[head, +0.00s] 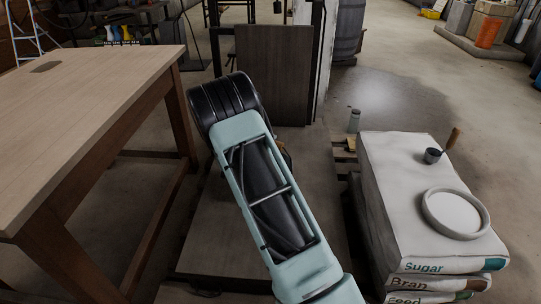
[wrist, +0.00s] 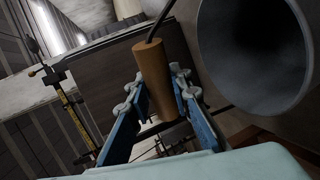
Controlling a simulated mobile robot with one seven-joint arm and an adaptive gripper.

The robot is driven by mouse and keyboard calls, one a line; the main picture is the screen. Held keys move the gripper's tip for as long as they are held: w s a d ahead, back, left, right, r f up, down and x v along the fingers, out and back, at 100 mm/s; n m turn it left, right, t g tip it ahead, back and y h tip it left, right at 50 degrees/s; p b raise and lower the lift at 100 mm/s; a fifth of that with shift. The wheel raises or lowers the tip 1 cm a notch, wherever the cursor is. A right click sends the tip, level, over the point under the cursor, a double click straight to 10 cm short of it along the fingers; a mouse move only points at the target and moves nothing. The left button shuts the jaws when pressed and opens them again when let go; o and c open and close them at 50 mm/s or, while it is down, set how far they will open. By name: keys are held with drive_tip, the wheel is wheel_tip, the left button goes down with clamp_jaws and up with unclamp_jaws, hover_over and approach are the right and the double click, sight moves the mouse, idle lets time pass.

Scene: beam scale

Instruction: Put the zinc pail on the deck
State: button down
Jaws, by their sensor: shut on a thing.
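The zinc pail (wrist: 255,50) fills the right of the wrist view, its round grey mouth turned toward the camera. Its wooden handle grip (wrist: 151,62), on a dark wire, stands between the blue fingers of my gripper (wrist: 158,92), which is shut on it. In the head view my arm hides the gripper and the pail. The dark wooden deck (head: 215,235) lies below my arm, with an upright board (head: 275,75) behind it. I cannot tell whether the pail touches the deck.
A wooden table (head: 90,85) stands left of the deck. A yellow scale beam (wrist: 72,112) shows in the wrist view.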

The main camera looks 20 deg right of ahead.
drive_tip(key=shift+w+d+f, duration=0.15)
drive_tip(key=shift+w+f, duration=0.15)
drive_tip(key=shift+w, duration=0.05)
drive_tip(key=shift+w+d+f+b, duration=0.15)
drive_tip(key=shift+f+b, duration=0.2)
drive_tip(key=shift+f, duration=0.6)
drive_tip(key=shift+w+f+b, duration=0.15)
drive_tip(key=shift+f+b, duration=0.2)
drive_tip(key=shift+f, duration=0.7)
drive_tip(key=c, duration=1.7)
unclamp_jaws()
drive_tip(key=shift+f, duration=0.1)
drive_tip(key=shift+c, duration=0.2)
drive_tip(key=p+v, duration=0.3)
drive_tip(key=v, duration=0.9)
